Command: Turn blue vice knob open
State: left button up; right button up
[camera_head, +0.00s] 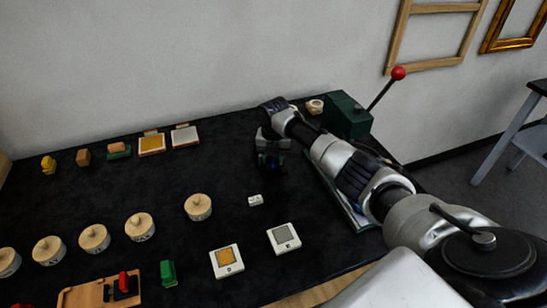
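My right arm reaches in from the lower right across the dark table (200,245). Its gripper (270,160) points down over the table, left of the green machine. Small bluish and greenish patches show at the fingertips, but I cannot tell whether they are the blue vice knob. No blue vice knob shows clearly; the gripper and arm may hide it. The fingers are too small and dark to show whether they are open or shut. My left gripper is not in view.
A green machine (345,116) with a red-balled lever (398,73) stands at the back right. Round wooden-lidded containers (198,207), white-framed squares (284,238), a small white piece (255,200), a green block (168,273) and a wooden board (75,297) occupy the table. Its middle is fairly clear.

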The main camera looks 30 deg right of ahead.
aim_at(274, 159)
notch_tip(274, 159, up, 11)
jog(key=b, duration=0.1)
jog(key=shift+f, duration=0.15)
dwell(0.5)
